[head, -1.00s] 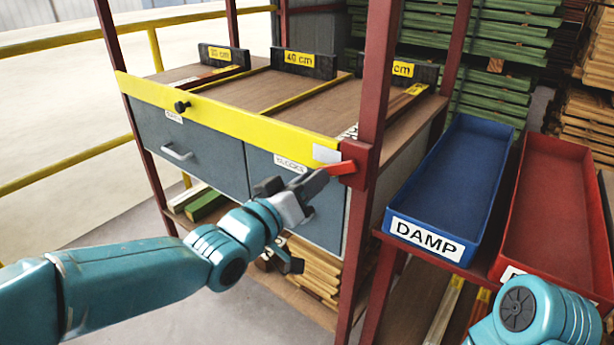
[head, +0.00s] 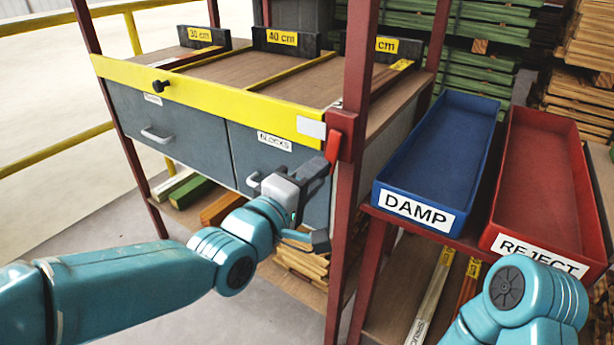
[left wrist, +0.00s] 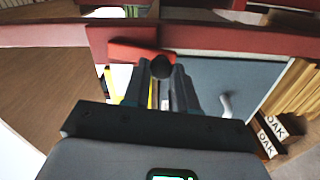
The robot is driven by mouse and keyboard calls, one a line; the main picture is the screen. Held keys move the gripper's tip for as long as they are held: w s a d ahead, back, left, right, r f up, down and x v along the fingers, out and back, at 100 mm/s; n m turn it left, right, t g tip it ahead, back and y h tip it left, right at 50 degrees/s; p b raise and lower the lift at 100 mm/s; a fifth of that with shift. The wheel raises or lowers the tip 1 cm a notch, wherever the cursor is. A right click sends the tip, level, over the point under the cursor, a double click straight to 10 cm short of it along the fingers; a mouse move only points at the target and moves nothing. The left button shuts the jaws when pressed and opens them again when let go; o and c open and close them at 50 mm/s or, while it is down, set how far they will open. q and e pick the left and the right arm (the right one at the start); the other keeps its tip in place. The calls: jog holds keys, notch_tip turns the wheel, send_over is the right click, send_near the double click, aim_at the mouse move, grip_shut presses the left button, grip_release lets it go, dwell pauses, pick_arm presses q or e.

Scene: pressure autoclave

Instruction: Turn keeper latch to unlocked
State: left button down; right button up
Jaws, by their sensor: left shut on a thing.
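The keeper latch (head: 334,147) is a bright red lever at the right end of the yellow bar (head: 215,104), on the dark red rack post. It points steeply down from its pivot. My left gripper (head: 322,168) is shut on the lever's lower end, with its fingers partly hiding it. In the left wrist view the red latch (left wrist: 138,52) lies across the ends of the gripper fingers (left wrist: 162,72), with a dark round knob between them. My right gripper is out of view; only part of that arm shows at the lower right.
The rack post (head: 358,100) stands close beside the latch. Grey drawers (head: 180,135) with handles sit below the bar. A blue DAMP tray (head: 445,140) and a red REJECT tray (head: 545,170) are to the right. Open floor lies at the left.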

pick_arm(q)
jog(key=shift+s+d+f+n+b, duration=0.15)
jog(key=shift+s+d+n+b, duration=0.15)
jog(key=shift+n, duration=0.5)
jog(key=shift+d, duration=0.1)
jog(key=c, duration=0.9)
grip_release()
jog(key=p+v, duration=0.2)
jog(key=v, duration=1.4)
jog(key=shift+s, duration=0.15)
